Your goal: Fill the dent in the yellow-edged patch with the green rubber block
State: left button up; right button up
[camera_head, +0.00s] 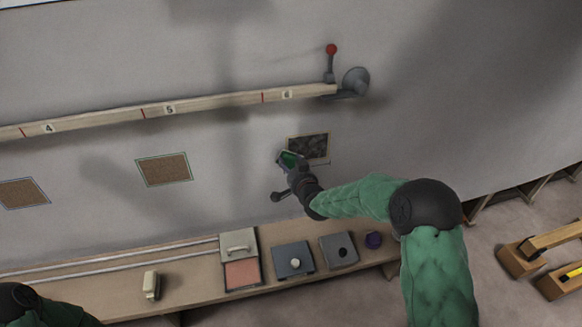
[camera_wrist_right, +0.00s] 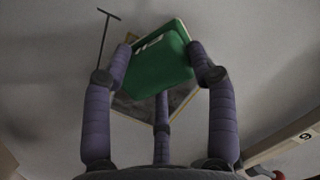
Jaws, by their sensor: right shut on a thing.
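The yellow-edged patch (camera_head: 318,145) is a dark, mottled rectangle on the grey hull wall; my gripper and block overlap its lower left corner. The green rubber block (camera_head: 289,159) is in my right gripper (camera_head: 290,163), at that corner. In the right wrist view, the fingers of my right gripper (camera_wrist_right: 165,74) are shut on the green block (camera_wrist_right: 158,72), which sits slightly tilted. The patch (camera_wrist_right: 128,107) shows partly behind it, and the block hides much of it. I cannot tell whether the block touches the patch. My left gripper is out of view.
A numbered wooden batten (camera_head: 200,103) runs above, ending near a red-knobbed lever (camera_head: 331,62). Brown patches with green (camera_head: 165,169) and blue (camera_head: 22,193) edges lie left.

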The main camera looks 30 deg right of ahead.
jog(key=shift+b+x, duration=0.3)
jog(key=shift+x, duration=0.6)
dwell(0.4)
jog(key=shift+d+r, duration=0.15)
jog(key=shift+d, duration=0.1)
